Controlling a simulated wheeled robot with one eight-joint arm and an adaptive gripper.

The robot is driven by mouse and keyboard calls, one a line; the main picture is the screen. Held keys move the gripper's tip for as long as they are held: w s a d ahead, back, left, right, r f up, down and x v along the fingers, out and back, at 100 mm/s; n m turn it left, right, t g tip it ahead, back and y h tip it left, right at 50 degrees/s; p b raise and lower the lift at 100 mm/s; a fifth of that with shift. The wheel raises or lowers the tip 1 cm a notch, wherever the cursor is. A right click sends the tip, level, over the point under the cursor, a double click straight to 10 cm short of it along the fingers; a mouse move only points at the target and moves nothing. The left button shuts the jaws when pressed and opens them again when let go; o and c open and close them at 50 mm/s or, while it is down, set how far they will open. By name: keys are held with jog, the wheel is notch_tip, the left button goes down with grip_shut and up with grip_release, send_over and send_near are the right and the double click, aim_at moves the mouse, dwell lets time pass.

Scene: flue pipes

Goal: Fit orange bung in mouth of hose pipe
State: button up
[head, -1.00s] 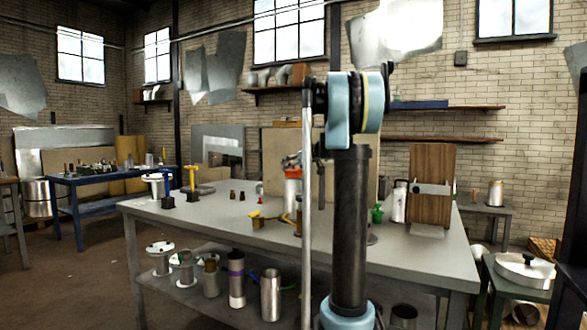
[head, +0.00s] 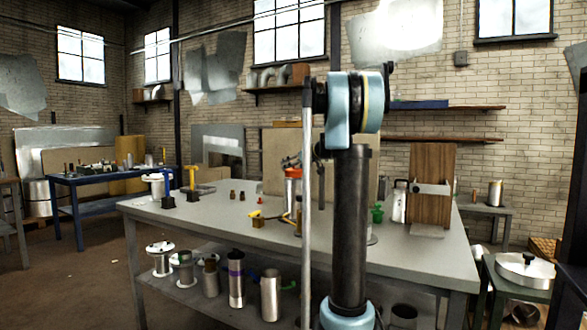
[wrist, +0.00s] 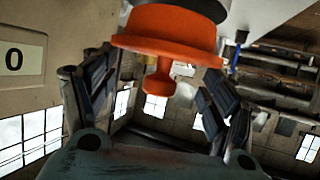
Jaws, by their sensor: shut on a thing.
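The orange bung (wrist: 165,38) fills the top of the wrist view, with its wide flange and narrow knob. The knob lies between the two fingers of my gripper (wrist: 155,98), which is shut on the bung. A dark round part shows beyond the flange; I cannot tell whether it is the bung's plug or a pipe mouth. In the head view the orange bung (head: 293,172) shows above the bench, just left of my arm, with my gripper (head: 291,161) by it. A pale upright cylinder stands below it, partly hidden. I cannot clearly identify the hose pipe.
The bench's front left top is mostly clear.

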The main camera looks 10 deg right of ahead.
aim_at(294, 169)
jog(key=shift+f, duration=1.8)
jog(key=o, duration=1.2)
jog(key=v, duration=1.2)
